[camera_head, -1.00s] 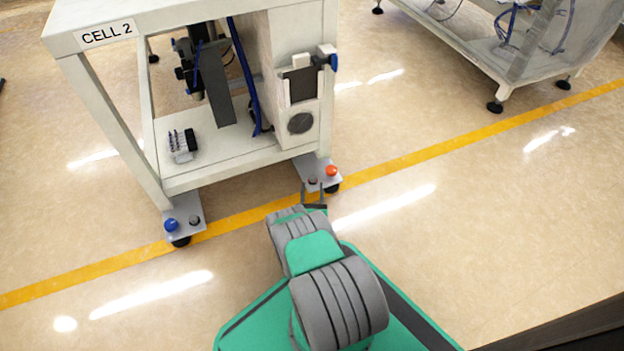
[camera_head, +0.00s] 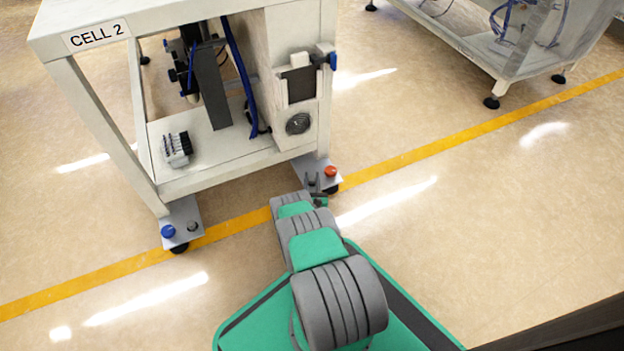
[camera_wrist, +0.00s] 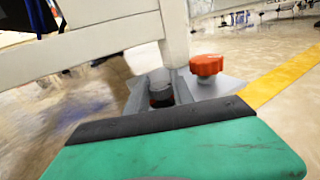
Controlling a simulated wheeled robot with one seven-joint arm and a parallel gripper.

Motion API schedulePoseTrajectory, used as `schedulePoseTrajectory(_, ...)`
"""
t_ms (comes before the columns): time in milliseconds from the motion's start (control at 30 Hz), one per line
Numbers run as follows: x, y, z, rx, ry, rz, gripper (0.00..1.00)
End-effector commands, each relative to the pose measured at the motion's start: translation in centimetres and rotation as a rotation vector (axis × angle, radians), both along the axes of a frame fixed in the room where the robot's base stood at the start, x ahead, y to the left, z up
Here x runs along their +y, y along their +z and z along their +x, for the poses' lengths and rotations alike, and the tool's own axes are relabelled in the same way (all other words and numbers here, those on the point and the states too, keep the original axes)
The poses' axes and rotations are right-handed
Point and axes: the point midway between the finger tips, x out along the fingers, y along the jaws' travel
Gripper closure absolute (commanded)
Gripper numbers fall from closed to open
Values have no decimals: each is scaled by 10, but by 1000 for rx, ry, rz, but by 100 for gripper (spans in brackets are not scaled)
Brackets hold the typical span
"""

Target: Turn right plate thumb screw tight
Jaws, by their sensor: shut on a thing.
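The right foot plate (camera_head: 321,168) sits under the right leg of the CELL 2 frame. It carries an orange-red knob (camera_head: 331,171), which also shows in the wrist view (camera_wrist: 207,65). My gripper (camera_head: 313,182) is over the plate, left of the orange-red knob and apart from it. It is shut on the small dark thumb screw of this plate. The fingers and my arm's end mostly hide the screw in the head view. In the wrist view the grey fingers (camera_wrist: 160,84) stand at the plate, and the screw is not clear.
The left foot plate (camera_head: 187,212) carries a blue knob (camera_head: 168,230) and a dark thumb screw (camera_head: 192,226). The frame's leg (camera_wrist: 174,30) rises close behind my gripper. A yellow floor line (camera_head: 430,150) runs past the plate. The floor to the right is clear.

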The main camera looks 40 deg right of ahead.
Motion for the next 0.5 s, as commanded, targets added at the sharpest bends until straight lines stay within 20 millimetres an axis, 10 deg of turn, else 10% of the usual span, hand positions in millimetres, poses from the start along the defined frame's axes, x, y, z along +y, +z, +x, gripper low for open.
schedulePoseTrajectory(500, 1, -1, 1, 3, -18, -2, 100)
